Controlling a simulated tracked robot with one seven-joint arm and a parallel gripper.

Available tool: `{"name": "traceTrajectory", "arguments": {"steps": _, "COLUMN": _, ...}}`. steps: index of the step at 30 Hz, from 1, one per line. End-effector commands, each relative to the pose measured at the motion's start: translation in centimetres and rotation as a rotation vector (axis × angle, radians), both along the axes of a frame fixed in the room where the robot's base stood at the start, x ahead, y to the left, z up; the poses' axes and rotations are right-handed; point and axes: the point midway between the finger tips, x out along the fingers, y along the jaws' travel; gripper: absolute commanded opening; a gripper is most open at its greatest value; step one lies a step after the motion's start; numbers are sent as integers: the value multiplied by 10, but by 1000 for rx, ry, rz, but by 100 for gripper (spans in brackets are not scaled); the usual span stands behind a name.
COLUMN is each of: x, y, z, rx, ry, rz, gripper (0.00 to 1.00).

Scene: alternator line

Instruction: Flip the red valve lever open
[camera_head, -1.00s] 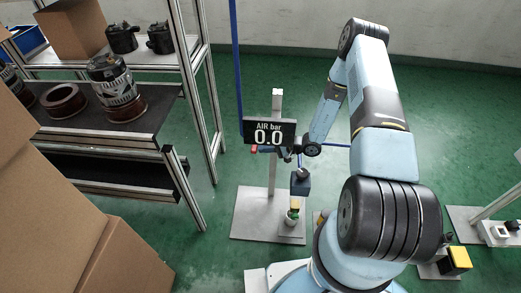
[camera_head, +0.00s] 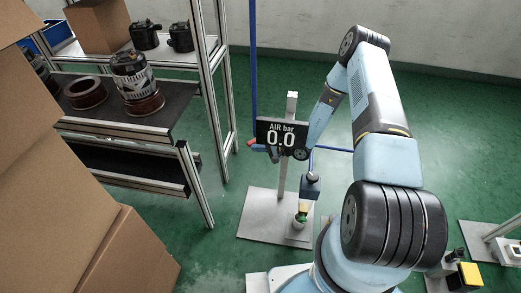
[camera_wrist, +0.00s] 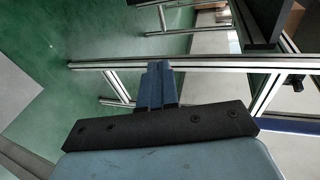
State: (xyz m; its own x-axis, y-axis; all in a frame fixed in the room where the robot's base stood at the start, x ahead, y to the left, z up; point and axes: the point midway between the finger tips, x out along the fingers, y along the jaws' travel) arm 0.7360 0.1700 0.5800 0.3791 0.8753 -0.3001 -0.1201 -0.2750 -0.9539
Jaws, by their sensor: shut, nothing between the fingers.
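The red lever (camera_head: 251,142) is small and shows at the left edge of the black AIR bar display (camera_head: 282,135), which reads 0.0. The rest of the valve is hidden or too small to make out. My gripper (camera_head: 273,154) is just below the display, right of the red lever, and partly hidden behind the display. In the wrist view its blue fingers (camera_wrist: 160,78) are together with nothing between them. I cannot tell whether they touch the lever. The lever does not show in the wrist view.
The display hangs on a metal post on a grey base plate (camera_head: 258,222). A blue upright pipe (camera_head: 253,70) stands behind. A shelf (camera_head: 140,132) with alternator parts is at left, with cardboard boxes (camera_head: 70,200) in front. Green floor is clear between shelf and plate.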

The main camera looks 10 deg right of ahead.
Motion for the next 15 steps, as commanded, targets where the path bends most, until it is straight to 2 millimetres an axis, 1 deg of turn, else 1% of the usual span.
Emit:
{"name": "traceTrajectory", "arguments": {"steps": 6, "x": 4, "y": 5, "z": 0, "rx": 0, "ry": 0, "rz": 1, "gripper": 0}}
{"name": "traceTrajectory", "arguments": {"steps": 15, "x": 5, "y": 6, "z": 0, "rx": 0, "ry": 0, "rz": 1, "gripper": 0}}
